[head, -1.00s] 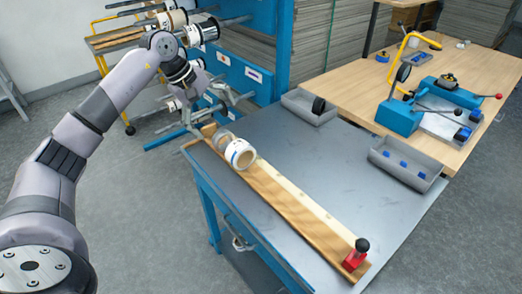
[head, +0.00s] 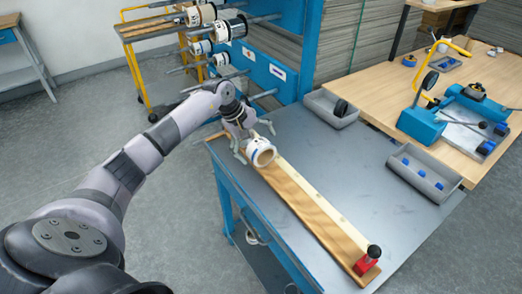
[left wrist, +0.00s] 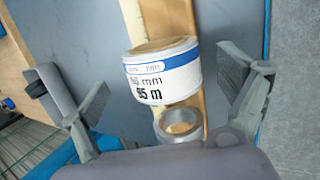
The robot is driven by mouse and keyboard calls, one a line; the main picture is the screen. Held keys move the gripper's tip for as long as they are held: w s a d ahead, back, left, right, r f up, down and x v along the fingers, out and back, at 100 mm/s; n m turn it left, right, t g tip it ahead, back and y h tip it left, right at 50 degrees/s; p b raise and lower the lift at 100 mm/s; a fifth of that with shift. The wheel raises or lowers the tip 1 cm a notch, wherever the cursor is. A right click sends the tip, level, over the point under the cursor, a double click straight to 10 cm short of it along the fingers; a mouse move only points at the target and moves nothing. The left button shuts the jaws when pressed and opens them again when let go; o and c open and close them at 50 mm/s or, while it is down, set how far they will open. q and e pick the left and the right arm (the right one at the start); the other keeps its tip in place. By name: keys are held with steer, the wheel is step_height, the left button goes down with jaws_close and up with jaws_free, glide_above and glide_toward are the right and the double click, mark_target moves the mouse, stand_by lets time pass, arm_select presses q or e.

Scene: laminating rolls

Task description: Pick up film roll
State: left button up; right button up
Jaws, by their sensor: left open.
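In the left wrist view the film roll (left wrist: 160,85) shows a printed "95 m", with a smaller clear-grey ring (left wrist: 180,124) nearer the wrist. My left gripper (head: 256,145) is open at the roll; in the left wrist view its fingers stand on either side with gaps. The ring is mostly hidden by the gripper in the head view. My right gripper is not in view.
A red block with a black knob (head: 370,259) is at the board's near end. Grey bins (head: 332,112) (head: 424,186) stand at the table's right edge. A rack with more rolls (head: 231,28) stands behind. The table right of the board is clear.

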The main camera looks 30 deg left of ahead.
mark_target(260, 159)
arm_select(q)
steer(key=shift+a+p+x, duration=0.1)
steer(key=shift+p+x, duration=0.1)
steer(key=shift+x, duration=0.7)
steer(key=shift+a+p+x, duration=0.15)
steer(key=shift+x, duration=0.75)
steer(key=shift+s, duration=0.1)
steer(key=shift+c, duration=0.6)
steer(key=c, duration=1.2)
